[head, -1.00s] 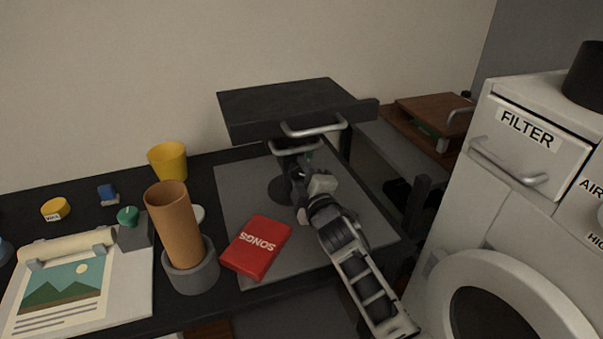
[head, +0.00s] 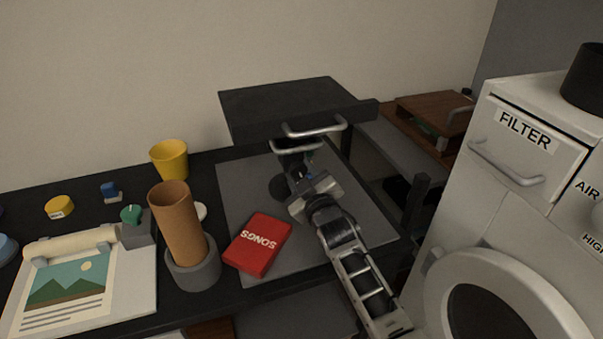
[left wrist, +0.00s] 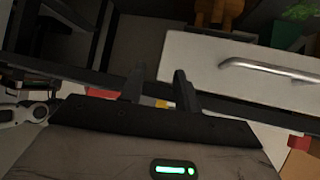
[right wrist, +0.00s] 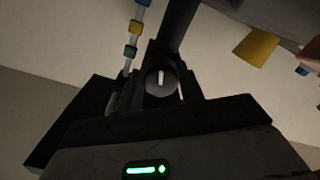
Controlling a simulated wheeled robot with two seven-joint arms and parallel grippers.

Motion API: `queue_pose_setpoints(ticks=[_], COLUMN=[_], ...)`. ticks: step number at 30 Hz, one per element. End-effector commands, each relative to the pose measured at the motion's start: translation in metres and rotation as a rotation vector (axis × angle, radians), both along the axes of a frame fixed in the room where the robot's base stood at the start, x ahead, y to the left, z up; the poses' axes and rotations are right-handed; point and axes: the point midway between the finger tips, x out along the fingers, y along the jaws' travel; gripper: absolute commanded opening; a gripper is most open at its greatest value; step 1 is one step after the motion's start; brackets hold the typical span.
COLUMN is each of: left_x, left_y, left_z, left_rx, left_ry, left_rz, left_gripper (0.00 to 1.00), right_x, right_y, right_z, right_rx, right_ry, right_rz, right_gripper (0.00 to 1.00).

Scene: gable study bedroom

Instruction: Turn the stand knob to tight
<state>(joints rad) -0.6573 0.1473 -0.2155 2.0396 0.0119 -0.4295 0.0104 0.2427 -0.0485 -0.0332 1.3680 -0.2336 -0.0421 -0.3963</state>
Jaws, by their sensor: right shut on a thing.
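The stand (head: 292,98) is black, with a flat top, metal handles at its front and a post on a round foot. Its knob shows in the right wrist view (right wrist: 160,82) as a dark round disc with a pale, nearly upright mark. My right gripper (head: 299,172) is at the post below the stand's top, shut on the knob, and hides it in the head view. Any tight label is not visible. My left gripper (left wrist: 159,78) shows only in the left wrist view, away from the stand, its fingers apart with nothing between them.
A red SONGS book (head: 259,245) lies left of my right arm on the grey mat (head: 240,190). A brown tube (head: 178,225) in a grey holder and a yellow cup (head: 170,160) stand further left. A white FILTER machine (head: 495,210) stands close on the right.

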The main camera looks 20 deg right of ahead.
Motion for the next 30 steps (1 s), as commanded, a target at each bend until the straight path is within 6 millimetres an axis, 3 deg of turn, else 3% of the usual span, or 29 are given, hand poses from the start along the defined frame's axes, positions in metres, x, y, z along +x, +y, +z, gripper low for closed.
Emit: queue_pose_setpoints(ticks=[14,15,17,26,30], left_x=[0.000,0.000,-0.001,-0.003,-0.004], left_y=[0.000,0.000,0.000,0.000,0.000], left_z=[-0.001,-0.001,-0.001,-0.002,-0.002], left_rx=[-0.001,-0.001,-0.001,0.000,-0.001], left_ry=[0.003,0.003,0.004,0.010,0.014], left_rz=[0.002,0.002,0.002,0.003,0.002], left_gripper=[0.32,0.32,0.32,0.32,0.32], right_x=[-0.001,-0.001,-0.001,-0.002,-0.014], right_y=[0.001,0.001,0.001,0.000,0.000], right_z=[-0.002,-0.002,-0.002,-0.001,-0.001], right_rx=[0.013,0.013,0.013,0.012,0.011], right_ry=[0.005,0.005,0.005,0.002,0.003], right_rz=[0.001,0.001,0.001,0.000,0.000], right_gripper=[0.15,0.46,0.59,0.59,0.59])
